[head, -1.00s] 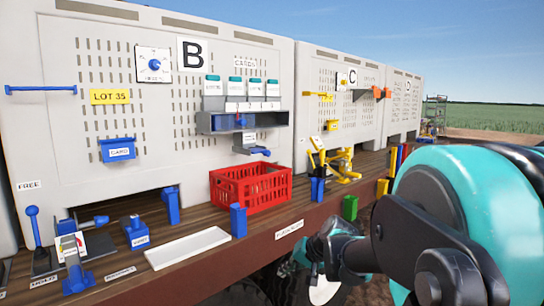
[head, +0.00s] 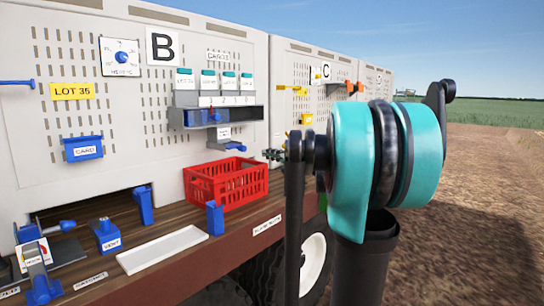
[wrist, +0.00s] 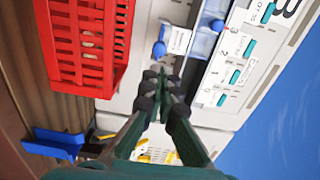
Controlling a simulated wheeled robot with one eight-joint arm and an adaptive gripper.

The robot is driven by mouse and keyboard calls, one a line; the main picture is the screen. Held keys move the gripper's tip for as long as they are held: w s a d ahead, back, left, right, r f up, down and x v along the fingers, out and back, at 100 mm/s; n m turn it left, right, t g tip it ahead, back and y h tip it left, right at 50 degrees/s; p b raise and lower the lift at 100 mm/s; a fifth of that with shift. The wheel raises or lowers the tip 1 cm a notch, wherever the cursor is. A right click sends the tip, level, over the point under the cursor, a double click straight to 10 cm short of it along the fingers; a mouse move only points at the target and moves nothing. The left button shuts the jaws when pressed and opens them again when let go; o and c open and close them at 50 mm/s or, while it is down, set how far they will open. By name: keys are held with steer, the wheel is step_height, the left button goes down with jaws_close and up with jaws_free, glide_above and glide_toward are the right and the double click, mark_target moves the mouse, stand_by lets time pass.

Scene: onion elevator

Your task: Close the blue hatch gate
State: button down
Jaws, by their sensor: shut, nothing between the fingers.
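My gripper shows in the wrist view (wrist: 163,78) with its fingers together and nothing between them. In the head view it is small and partly hidden behind my arm, near the right side of the red crate. A dark low opening under panel B holds a grey piece with a blue handle (head: 66,226), at the lower left of the head view. A blue upright piece (head: 144,205) stands at the opening's right edge. I cannot tell which of these is the hatch gate. My gripper is well to the right of both.
A red crate (head: 225,186) sits on the wooden ledge; it fills the upper left of the wrist view (wrist: 85,40). A grey shelf (head: 215,117) and a blue-knobbed fixture (head: 235,146) project above it. A white tray (head: 162,249) and blue vent box (head: 106,235) stand left.

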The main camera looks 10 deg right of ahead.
glide_toward(237, 147)
steer(key=x, duration=0.2)
steer(key=shift+w+a+f, duration=0.1)
steer(key=shift+w+f, duration=0.05)
steer(key=shift+w, duration=0.3)
steer(key=x, duration=0.7)
steer(key=shift+w+a, duration=0.25)
steer(key=shift+w, duration=0.15)
